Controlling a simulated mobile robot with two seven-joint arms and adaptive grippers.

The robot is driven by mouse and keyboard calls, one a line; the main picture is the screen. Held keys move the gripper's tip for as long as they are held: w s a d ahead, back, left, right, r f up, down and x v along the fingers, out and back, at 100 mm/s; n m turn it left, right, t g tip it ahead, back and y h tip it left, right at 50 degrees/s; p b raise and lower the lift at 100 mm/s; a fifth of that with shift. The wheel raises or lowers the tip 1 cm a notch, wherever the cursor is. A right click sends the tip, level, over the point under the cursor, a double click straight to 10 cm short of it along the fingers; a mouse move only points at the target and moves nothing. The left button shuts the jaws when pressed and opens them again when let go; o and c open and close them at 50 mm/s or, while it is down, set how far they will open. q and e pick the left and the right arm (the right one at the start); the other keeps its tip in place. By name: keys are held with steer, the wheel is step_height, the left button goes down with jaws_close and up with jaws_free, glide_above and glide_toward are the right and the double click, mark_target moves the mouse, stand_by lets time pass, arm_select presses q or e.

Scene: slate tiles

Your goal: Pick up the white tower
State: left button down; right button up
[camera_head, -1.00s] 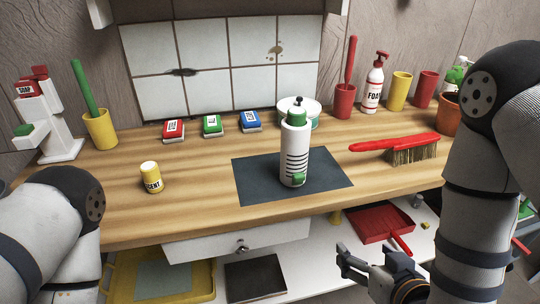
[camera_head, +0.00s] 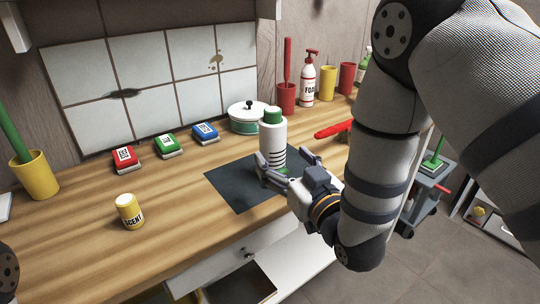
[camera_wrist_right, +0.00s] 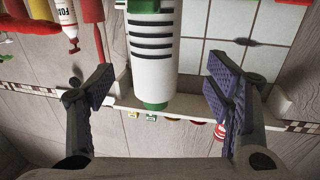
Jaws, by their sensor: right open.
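The white tower (camera_head: 271,140), a white cylinder with dark stripes and a green top, stands upright on the dark mat (camera_head: 238,190) on the wooden bench. My right gripper (camera_head: 284,167) is open at the tower's lower front, with a finger on either side. In the right wrist view, the tower (camera_wrist_right: 152,48) shows between the spread fingers of my gripper (camera_wrist_right: 155,86), with a gap on both sides. The tower's base is partly hidden by the gripper in the head view. My left gripper is out of view.
A lidded white pot (camera_head: 246,118) stands close behind the tower. A red brush (camera_head: 333,129) lies to its right, partly behind my arm. Red, green and blue boxes (camera_head: 205,132) line the back. A yellow scent can (camera_head: 129,212) stands front left, with clear bench around it.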

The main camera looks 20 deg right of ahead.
mark_target(272, 143)
steer(key=w, duration=0.7)
steer(key=shift+w+a+f, duration=0.15)
steer(key=shift+a+f, duration=0.05)
steer(key=shift+r, duration=0.1)
steer(key=c, duration=1.4)
